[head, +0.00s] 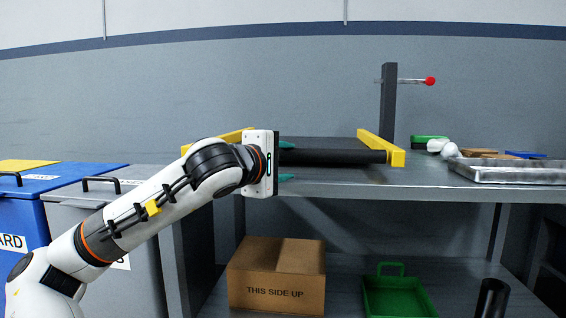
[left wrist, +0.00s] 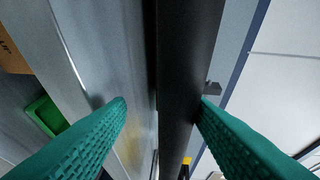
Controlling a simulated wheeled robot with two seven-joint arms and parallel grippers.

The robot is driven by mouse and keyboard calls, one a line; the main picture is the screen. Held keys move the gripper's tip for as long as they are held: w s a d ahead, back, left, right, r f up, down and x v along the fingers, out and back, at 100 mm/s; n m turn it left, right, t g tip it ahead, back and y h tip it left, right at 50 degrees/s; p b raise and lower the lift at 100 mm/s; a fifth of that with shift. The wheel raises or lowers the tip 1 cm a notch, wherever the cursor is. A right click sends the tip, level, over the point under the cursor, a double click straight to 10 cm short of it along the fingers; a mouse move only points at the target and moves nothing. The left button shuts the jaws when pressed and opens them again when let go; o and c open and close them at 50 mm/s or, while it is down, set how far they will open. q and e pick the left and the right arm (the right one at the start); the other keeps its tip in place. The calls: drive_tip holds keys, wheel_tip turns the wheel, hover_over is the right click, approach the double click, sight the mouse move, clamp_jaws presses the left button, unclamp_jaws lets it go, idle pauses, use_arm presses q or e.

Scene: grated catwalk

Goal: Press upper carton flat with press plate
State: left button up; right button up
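The press plate (head: 325,143) is a dark, flat slab lying low between two yellow rails on the bench. A thick black bar (head: 335,157) runs along its front edge. My left gripper (head: 287,161) is at the left end of this bar, with one teal finger above it and one below. In the left wrist view the black bar (left wrist: 188,60) passes between the open fingers, close to one finger and with a gap to the other. No carton shows on the bench; anything beneath the plate is hidden. A cardboard carton (head: 275,290) stands on the lower shelf. My right gripper is out of view.
The yellow right rail (head: 381,147) stands beside the bar. Behind it rises a dark post with a red knob (head: 430,81). A metal tray (head: 510,172) is at the right. A green tray (head: 398,298) lies on the lower shelf, and bins (head: 85,190) stand at the left.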

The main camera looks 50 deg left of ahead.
use_arm(q)
drive_tip(key=v, duration=1.2)
drive_tip(key=shift+f, duration=0.1)
